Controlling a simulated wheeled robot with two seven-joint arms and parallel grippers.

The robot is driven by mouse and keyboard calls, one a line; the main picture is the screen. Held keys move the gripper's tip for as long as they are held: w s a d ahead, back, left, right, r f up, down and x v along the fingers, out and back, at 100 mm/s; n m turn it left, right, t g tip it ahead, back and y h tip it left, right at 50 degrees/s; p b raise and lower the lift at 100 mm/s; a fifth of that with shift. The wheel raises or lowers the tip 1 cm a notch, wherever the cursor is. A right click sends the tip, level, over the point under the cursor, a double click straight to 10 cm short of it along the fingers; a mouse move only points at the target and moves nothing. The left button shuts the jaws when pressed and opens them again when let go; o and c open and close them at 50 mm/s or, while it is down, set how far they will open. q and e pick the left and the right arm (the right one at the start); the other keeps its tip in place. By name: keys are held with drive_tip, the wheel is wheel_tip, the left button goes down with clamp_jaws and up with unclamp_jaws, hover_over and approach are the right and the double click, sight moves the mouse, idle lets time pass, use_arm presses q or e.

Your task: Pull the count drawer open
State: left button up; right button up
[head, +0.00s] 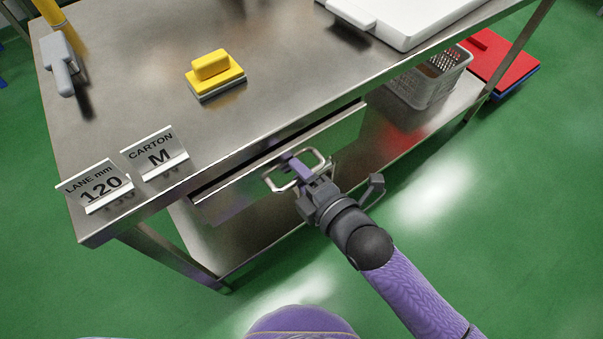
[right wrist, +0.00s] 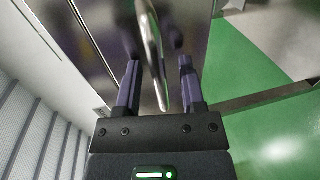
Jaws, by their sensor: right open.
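In the right wrist view, the handle bar (right wrist: 157,60) runs between the two open fingers of the right gripper (right wrist: 158,80), and I see a gap on the right side. Contact on the left finger cannot be told. My left gripper is not in view.
On the table (head: 290,60) stand a yellow block on a grey pad (head: 213,72), two signs reading LANE mm 120 (head: 98,187) and CARTON M (head: 157,156), a grey handheld tool (head: 60,65) and a white tray (head: 410,25). A grey basket (head: 432,82) is on the lower shelf. Green floor in front is clear.

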clamp_jaws()
idle(0.8)
idle(0.5)
